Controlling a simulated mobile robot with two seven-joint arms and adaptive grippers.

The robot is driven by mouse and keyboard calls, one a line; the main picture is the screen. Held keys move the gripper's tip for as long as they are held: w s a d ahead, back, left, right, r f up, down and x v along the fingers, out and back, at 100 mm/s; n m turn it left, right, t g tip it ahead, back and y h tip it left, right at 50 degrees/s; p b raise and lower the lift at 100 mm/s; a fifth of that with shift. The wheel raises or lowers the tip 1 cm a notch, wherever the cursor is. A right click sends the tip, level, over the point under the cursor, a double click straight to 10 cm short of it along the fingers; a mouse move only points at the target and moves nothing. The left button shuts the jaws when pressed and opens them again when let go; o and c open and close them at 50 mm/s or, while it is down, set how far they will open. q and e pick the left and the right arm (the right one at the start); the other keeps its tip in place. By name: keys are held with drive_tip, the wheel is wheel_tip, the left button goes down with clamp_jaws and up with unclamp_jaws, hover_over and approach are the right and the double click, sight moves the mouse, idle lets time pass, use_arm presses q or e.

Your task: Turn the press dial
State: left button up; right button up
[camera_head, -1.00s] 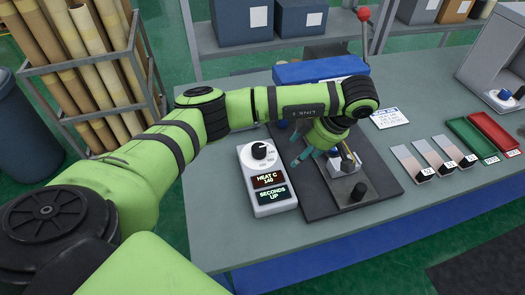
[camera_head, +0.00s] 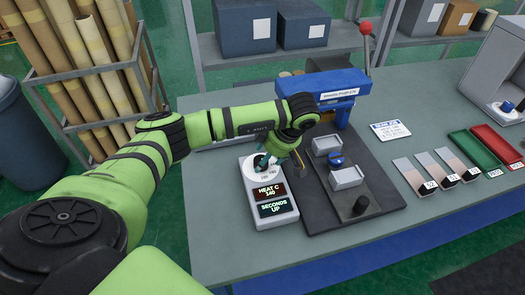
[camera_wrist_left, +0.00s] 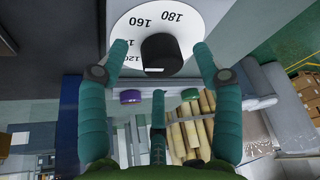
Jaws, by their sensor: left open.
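The dial is a black knob (camera_wrist_left: 162,54) on a round white scale (camera_wrist_left: 187,22) with numbers such as 160 and 180, seen in the left wrist view. It sits at the top of a white control box (camera_head: 284,221), whose displays read "HEAT C 140" and "SECONDS UP" in the head view. My left gripper (camera_head: 264,161) is over the scale and hides the knob there. In the wrist view its two open fingers (camera_wrist_left: 160,56) stand on either side of the knob, with gaps showing; contact is not visible. My right gripper is not in view.
The blue press (camera_head: 330,87) with a red-knobbed lever (camera_head: 366,28) stands behind a dark base plate (camera_head: 315,205) right of the box. Sample strips, a green tray (camera_head: 470,150) and a red tray (camera_head: 497,143) lie further right. A rack of rolls stands left.

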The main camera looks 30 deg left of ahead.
use_arm(q)
drive_tip(key=shift+s+a+r, duration=0.15)
drive_tip(key=shift+a, duration=0.5)
drive_tip(key=shift+f+p, duration=0.45)
drive_tip(key=shift+f, duration=0.3)
drive_tip(key=c, duration=1.1)
drive_tip(key=shift+a+f+m+b, duration=0.15)
drive_tip(key=shift+m+b, duration=0.35)
drive_tip(key=shift+b, duration=0.3)
drive_tip(key=shift+m+t+b, duration=0.4)
drive_tip(key=shift+m+b, duration=0.05)
drive_tip(key=shift+m, duration=0.05)
drive_tip(key=shift+r, duration=0.2)
